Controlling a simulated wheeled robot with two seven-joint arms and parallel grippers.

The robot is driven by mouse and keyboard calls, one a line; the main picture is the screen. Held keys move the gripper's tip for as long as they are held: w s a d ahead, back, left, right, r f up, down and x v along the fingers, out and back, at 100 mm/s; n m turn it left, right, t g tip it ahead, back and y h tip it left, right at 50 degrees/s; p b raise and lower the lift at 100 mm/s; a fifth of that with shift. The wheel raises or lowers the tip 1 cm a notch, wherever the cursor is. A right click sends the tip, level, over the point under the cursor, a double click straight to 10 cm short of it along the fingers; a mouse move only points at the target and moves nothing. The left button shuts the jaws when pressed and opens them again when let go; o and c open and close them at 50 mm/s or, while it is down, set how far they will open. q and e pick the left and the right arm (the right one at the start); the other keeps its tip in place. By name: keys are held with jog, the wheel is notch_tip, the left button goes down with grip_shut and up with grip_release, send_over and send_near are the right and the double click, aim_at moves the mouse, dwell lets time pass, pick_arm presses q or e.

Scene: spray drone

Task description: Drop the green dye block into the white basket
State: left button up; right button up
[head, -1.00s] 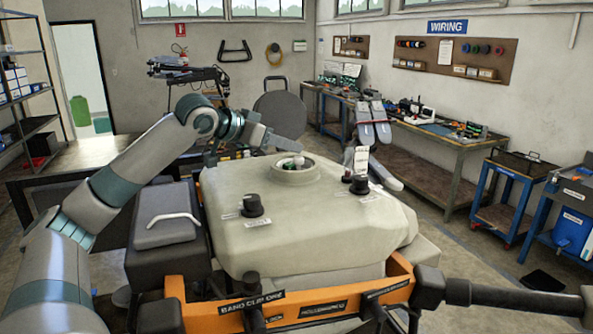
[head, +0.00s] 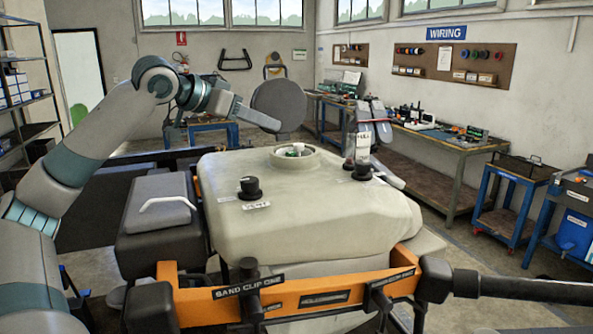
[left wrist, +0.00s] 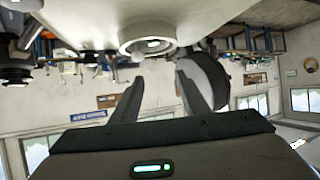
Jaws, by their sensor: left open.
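A pale round filler opening (head: 294,158) stands on top of the big grey-white tank (head: 310,205). A small white and green thing (head: 298,149) shows inside it; I cannot tell clearly whether this is the white basket, the green dye block or both. The opening also shows in the left wrist view (left wrist: 149,43), with a pale green spot inside. My left gripper (head: 272,124) is above and slightly left of the opening, apart from it. In the left wrist view its fingers (left wrist: 160,85) are spread with nothing visible between them. My right gripper is not in view.
Black knobs stand on the tank at left (head: 249,188) and right (head: 362,170), with a clear labelled container (head: 362,147) by the right one. Orange clip bar (head: 215,298) crosses the front. A round grey disc (head: 279,105) stands behind the tank. Workbenches (head: 440,160) line the right.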

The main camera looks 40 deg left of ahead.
pick_arm(q)
jog(key=b+v, duration=0.4)
jog(key=v, duration=0.6)
jog(key=shift+b, duration=0.35)
jog(key=shift+w, duration=0.1)
